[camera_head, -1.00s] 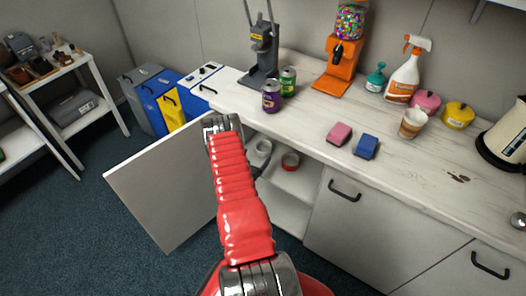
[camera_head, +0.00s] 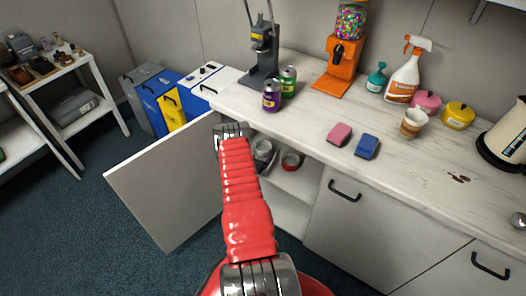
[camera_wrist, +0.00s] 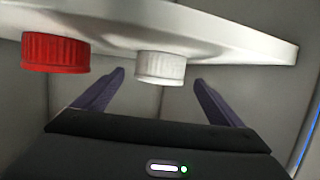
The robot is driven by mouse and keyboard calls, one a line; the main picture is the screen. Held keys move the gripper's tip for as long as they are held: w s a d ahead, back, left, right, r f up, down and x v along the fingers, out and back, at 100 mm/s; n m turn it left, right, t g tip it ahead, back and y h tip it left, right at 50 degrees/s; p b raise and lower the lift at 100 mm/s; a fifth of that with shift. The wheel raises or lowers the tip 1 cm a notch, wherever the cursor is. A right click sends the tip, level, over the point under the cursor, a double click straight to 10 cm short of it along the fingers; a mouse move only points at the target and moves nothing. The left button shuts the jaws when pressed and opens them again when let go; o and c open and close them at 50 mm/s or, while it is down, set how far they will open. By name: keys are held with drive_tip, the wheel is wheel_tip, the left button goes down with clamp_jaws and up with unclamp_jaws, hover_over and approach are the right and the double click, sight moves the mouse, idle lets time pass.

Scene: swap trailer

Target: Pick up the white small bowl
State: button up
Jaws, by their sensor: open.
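The white small bowl (camera_wrist: 161,67) shows between the two purple fingers of my gripper (camera_wrist: 159,78) in the wrist view, beyond or close to their tips. The fingers stand apart, with a gap on both sides of the bowl. In the head view the bowl (camera_head: 264,146) is inside the open lower cabinet, partly hidden by my arm and gripper (camera_head: 262,166). A red bowl (camera_head: 290,160) sits to its right on the same shelf; in the wrist view the red bowl (camera_wrist: 55,53) is at the left.
The open cabinet door (camera_head: 170,180) stands left of my arm. The cabinet shelf (camera_wrist: 245,48) crosses the top of the wrist view. The countertop (camera_head: 320,110) above holds cans, sponges, a cup and a spray bottle. Floor is clear at the left.

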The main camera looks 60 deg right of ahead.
sight(262, 148)
drive_tip(key=shift+x, duration=1.6)
drive_tip(key=shift+f, duration=0.1)
drive_tip(key=c, duration=1.3)
drive_tip(key=shift+o, duration=0.2)
wheel_tip(262, 148, up, 10)
